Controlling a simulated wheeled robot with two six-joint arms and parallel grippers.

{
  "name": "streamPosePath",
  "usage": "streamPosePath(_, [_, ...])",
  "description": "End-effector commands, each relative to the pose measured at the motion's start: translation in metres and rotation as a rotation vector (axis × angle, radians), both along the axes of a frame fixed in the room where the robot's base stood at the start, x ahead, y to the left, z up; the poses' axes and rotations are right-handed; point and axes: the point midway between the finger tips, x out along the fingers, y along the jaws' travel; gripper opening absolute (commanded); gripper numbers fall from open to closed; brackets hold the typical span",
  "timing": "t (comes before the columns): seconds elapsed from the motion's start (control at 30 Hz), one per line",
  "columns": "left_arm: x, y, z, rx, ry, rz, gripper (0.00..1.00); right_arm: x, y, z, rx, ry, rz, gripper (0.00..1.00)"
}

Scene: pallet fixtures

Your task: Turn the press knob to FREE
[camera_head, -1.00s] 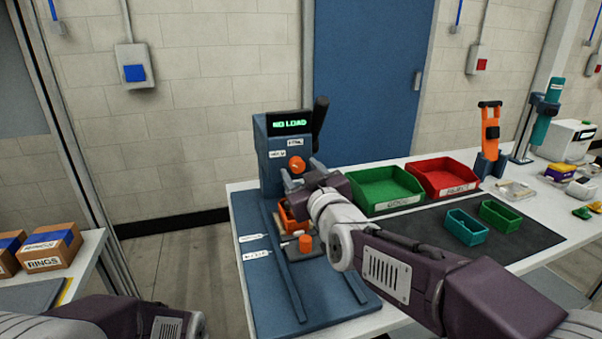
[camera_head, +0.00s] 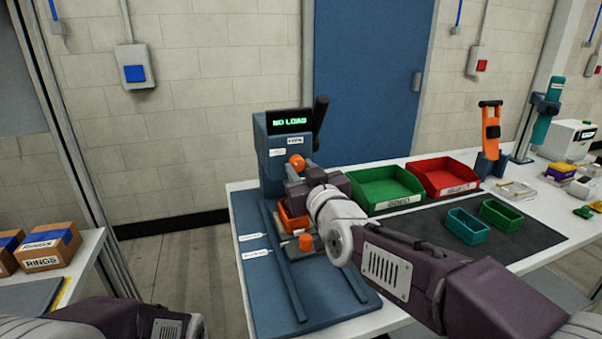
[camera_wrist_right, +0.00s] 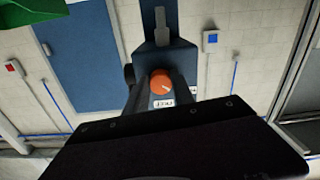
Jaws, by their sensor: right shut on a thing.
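The blue press (camera_head: 275,175) stands at the back left end of the table, with a lit display (camera_head: 289,121) reading NO LOAD. Its round orange knob (camera_head: 296,161) is on the front face below small white labels. My right gripper (camera_head: 295,171) reaches it from the front right and is shut on the knob. In the right wrist view, the knob (camera_wrist_right: 161,82) shows between the dark fingers, with a pale mark on its face and a label beside it. I cannot read the label clearly. My left gripper is out of view; only part of my left arm shows.
A dark lever (camera_head: 320,122) rises at the press's right side. An orange fixture (camera_head: 292,217) and an orange-topped part (camera_head: 305,242) sit below the gripper. Green (camera_head: 385,188) and red (camera_head: 443,178) bins stand to the right. The press's front base plate is partly clear.

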Motion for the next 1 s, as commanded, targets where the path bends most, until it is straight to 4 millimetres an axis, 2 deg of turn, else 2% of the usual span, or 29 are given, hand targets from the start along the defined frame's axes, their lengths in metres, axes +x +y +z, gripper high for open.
streamPosePath(0.5, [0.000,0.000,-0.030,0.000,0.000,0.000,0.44,-0.001,0.002,-0.002,0.453,0.146,0.001,0.00])
streamPosePath(1.0, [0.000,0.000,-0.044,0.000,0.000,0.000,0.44,-0.001,0.003,0.000,0.784,0.255,0.001,0.00])
